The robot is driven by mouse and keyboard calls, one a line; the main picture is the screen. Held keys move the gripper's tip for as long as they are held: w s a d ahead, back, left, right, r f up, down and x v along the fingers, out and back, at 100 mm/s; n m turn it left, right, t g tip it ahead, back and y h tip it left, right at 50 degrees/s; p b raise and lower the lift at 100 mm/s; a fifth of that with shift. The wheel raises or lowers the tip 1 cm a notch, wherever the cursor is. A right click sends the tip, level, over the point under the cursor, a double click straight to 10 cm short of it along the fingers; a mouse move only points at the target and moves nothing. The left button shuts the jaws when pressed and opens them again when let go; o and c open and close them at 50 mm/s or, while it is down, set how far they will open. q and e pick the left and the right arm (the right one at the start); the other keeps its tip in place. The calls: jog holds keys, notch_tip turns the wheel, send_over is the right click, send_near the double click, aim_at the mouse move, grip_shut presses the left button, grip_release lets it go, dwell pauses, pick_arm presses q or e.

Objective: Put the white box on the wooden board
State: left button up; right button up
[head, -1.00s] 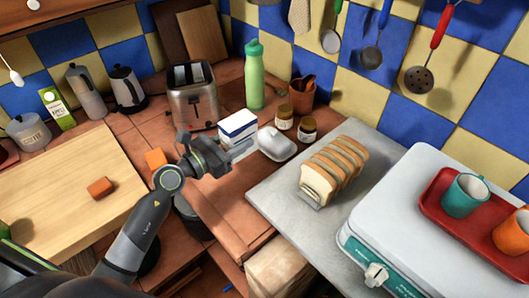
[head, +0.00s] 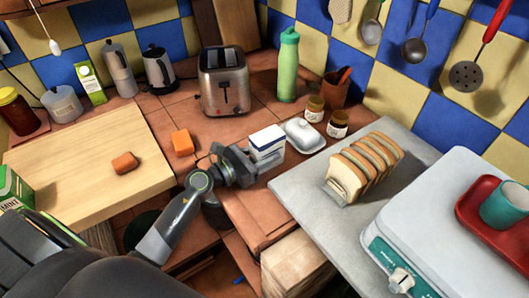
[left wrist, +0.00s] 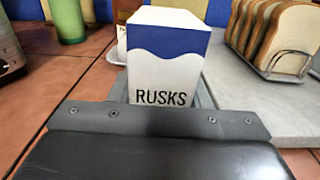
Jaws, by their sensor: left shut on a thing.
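The white box (head: 267,142) has a blue top band and the word RUSKS, which I read in the left wrist view (left wrist: 165,70). My left gripper (head: 262,160) is shut on it, left of the white butter dish. The box looks upright; its lower part is hidden by the gripper, so I cannot tell how high it is above the counter. The wooden board (head: 75,185) lies on the left counter, left of my gripper, with an orange block (head: 124,163) on its right part. My right gripper is not in view.
A second orange block (head: 182,142) stands on the tiles just right of the board. The butter dish (head: 303,136), jars (head: 337,124), toaster (head: 223,82) and green bottle (head: 288,65) stand behind or beside the box. A bread rack (head: 365,167) is right. Much of the board is bare.

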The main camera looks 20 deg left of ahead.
pick_arm(q)
jog(key=o, duration=1)
